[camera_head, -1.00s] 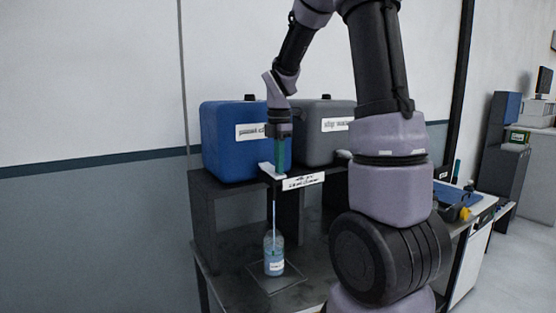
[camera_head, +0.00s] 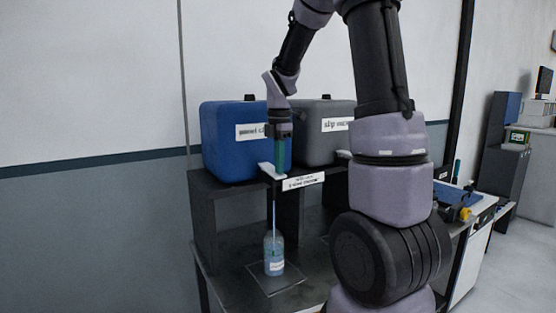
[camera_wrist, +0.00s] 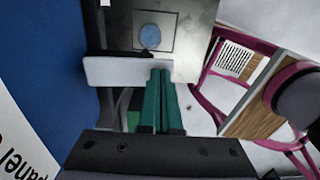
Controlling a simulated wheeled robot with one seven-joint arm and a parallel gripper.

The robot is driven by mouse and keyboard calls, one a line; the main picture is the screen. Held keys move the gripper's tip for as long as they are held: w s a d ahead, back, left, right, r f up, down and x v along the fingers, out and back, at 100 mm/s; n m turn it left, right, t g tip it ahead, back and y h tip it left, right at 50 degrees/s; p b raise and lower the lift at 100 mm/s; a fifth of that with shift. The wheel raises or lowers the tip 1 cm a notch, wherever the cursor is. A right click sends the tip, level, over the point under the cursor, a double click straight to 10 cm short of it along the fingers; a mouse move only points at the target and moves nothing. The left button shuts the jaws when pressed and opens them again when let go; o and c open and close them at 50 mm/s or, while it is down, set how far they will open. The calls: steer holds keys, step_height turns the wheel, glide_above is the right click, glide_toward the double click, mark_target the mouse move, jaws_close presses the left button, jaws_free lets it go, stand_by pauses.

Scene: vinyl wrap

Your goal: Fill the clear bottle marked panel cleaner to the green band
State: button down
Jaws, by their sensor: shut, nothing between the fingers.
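The clear bottle (camera_head: 274,258) stands upright on a square plate on the lower bench, with pale blue liquid inside and a white label. From above it is a round blue shape in the wrist view (camera_wrist: 150,37). A thin pale stream (camera_head: 274,212) runs down into its mouth. The green band and exact level are too small to make out. The blue container (camera_head: 226,150) sits on the shelf above, with a white tap lever (camera_head: 265,168) at its front. My gripper (camera_head: 281,168) is shut and empty, its green fingertips (camera_wrist: 161,72) at the lever, apparently touching it.
A grey container (camera_head: 312,140) stands right of the blue one on the dark shelf. A white label (camera_head: 303,181) is on the shelf's front edge. The square plate (camera_head: 290,284) lies under the bottle. A magenta-framed piece (camera_wrist: 205,85) shows right in the wrist view.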

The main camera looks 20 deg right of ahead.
steer(key=shift+r, duration=0.1)
stand_by(0.3)
steer(key=shift+r, duration=0.7)
